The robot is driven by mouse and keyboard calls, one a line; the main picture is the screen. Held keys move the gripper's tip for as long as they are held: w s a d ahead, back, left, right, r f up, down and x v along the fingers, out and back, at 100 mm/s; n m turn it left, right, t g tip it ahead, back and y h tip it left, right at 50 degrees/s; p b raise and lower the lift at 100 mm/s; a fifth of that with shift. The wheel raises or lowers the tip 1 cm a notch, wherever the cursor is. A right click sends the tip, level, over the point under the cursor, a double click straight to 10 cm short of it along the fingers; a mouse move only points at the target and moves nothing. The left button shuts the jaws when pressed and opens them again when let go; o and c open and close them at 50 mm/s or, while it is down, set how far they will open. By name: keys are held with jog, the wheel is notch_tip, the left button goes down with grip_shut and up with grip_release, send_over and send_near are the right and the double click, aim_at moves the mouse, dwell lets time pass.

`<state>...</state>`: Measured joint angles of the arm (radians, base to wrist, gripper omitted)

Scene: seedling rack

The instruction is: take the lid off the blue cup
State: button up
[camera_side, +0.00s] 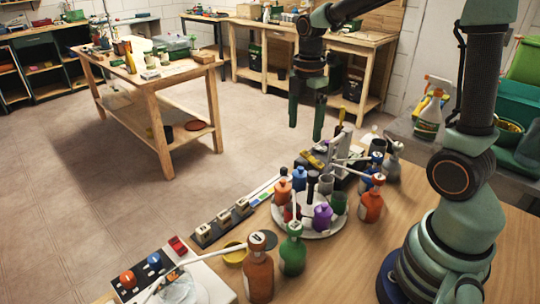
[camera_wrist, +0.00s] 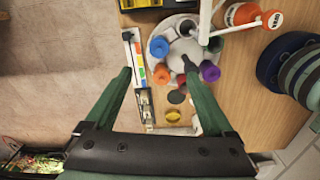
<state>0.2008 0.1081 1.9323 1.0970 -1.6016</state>
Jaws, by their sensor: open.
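The blue cup (camera_side: 299,180) stands upright on a round white tray (camera_side: 318,233) among other coloured cups. Its top looks narrower in the side view, but the lid is too small to tell from the body. In the wrist view the blue cup (camera_wrist: 158,47) shows from above at the tray's left edge. My gripper (camera_side: 306,130) is open and empty, with its fingers pointing down, well above the bench. In the wrist view my gripper (camera_wrist: 158,72) has its fingers spread, with the blue cup and an orange cup (camera_wrist: 162,74) showing beyond the gap.
A purple cup (camera_side: 322,216), green cup (camera_side: 339,204) and grey cup (camera_side: 327,184) share the tray around a dark post (camera_side: 311,190). Orange bottles (camera_side: 259,276) and a green bottle (camera_side: 292,255) with spouts stand nearby. A dark strip with white blocks (camera_side: 222,220) runs along the bench edge.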

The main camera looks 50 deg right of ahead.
aim_at(301, 167)
notch_tip(301, 167, down, 12)
jog(key=shift+w+f, duration=0.1)
dwell(0.5)
jog(key=c, duration=1.4)
